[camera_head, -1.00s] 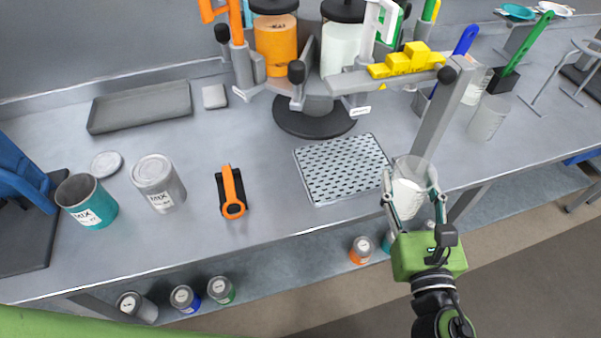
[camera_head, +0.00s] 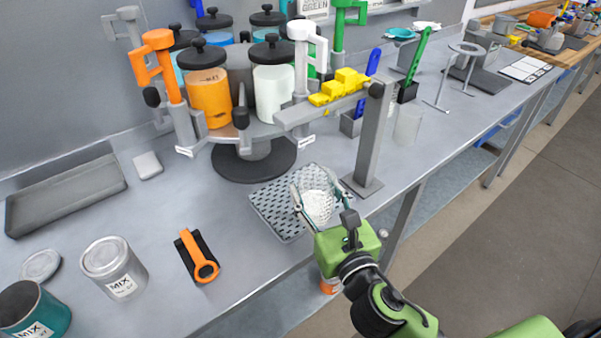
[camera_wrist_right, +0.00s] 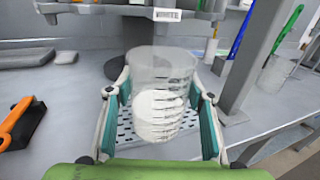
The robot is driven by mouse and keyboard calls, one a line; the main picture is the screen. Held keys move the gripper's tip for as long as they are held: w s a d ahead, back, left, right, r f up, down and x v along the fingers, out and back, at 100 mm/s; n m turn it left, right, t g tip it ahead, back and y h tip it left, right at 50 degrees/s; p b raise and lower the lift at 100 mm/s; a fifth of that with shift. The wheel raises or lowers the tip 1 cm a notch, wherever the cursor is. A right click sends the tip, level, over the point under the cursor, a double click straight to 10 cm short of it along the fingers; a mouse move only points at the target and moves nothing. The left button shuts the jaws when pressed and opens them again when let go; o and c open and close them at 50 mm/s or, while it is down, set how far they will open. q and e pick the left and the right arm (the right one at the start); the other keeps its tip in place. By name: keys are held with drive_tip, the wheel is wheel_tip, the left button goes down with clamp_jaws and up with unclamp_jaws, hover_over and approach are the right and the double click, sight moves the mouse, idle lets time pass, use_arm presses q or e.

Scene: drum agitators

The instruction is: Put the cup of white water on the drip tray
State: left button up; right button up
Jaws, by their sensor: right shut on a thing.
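My right gripper (camera_head: 318,203) is shut on a clear cup (camera_head: 317,185) with white liquid in its lower part. The cup stays upright between the fingers in the right wrist view (camera_wrist_right: 162,75). In the head view it overlaps the right part of the perforated drip tray (camera_head: 272,205). In the right wrist view the tray (camera_wrist_right: 126,140) shows behind and below the cup. I cannot tell whether the cup's base touches the tray. My left gripper is not in view.
A grey post (camera_head: 372,145) with a yellow-topped arm stands just right of the tray. The round drum stand (camera_head: 255,158) is behind it. An orange-handled tool (camera_head: 197,258) and a MIX can (camera_head: 112,268) lie to the left. Bench room between tool and tray is clear.

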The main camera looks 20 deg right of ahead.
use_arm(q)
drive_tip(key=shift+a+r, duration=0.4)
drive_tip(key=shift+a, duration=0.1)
use_arm(e)
drive_tip(key=shift+w+a+f, duration=0.1)
drive_tip(key=shift+w+f, duration=0.5)
drive_tip(key=shift+w, duration=0.9)
drive_tip(key=shift+w+f, duration=0.55)
drive_tip(key=shift+w, duration=1)
drive_tip(key=shift+w+a+f, duration=0.1)
drive_tip(key=shift+w+f, duration=0.5)
drive_tip(key=shift+w, duration=0.9)
drive_tip(key=shift+f, duration=0.15)
drive_tip(key=o, duration=1.2)
